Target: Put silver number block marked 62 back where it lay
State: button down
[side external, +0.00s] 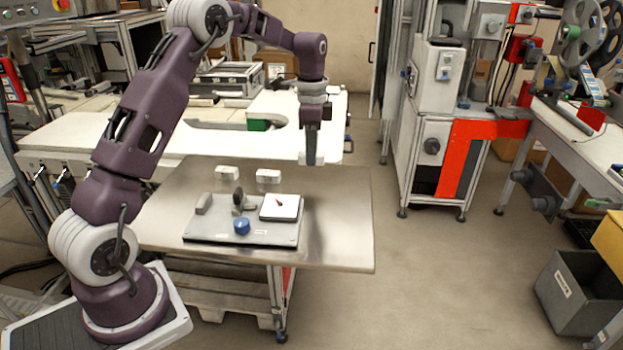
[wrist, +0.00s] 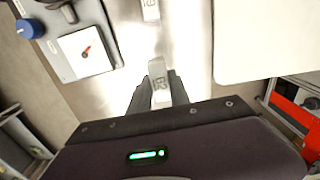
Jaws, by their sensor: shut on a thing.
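My gripper (side external: 311,158) points down above the right rear part of the steel table in the side view. In the wrist view my gripper (wrist: 159,92) is shut on the silver number block (wrist: 158,75), which sits between the two dark fingers with digits on its face. In the side view the held block cannot be told apart from the fingertips. The block appears held above the steel surface (side external: 340,225), clear of the other blocks.
Two pale blocks (side external: 227,172) (side external: 268,176) stand behind a grey base plate (side external: 205,238). It carries a white dial scale (side external: 280,207), a blue knob (side external: 242,227) and dark upright parts. A white worktop (side external: 250,145) lies behind. The table's right side is bare.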

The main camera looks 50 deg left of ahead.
aim_at(311, 185)
notch_tip(311, 185, down, 6)
jog(key=shift+f, duration=0.1)
jog(key=c, duration=1.2)
grip_release()
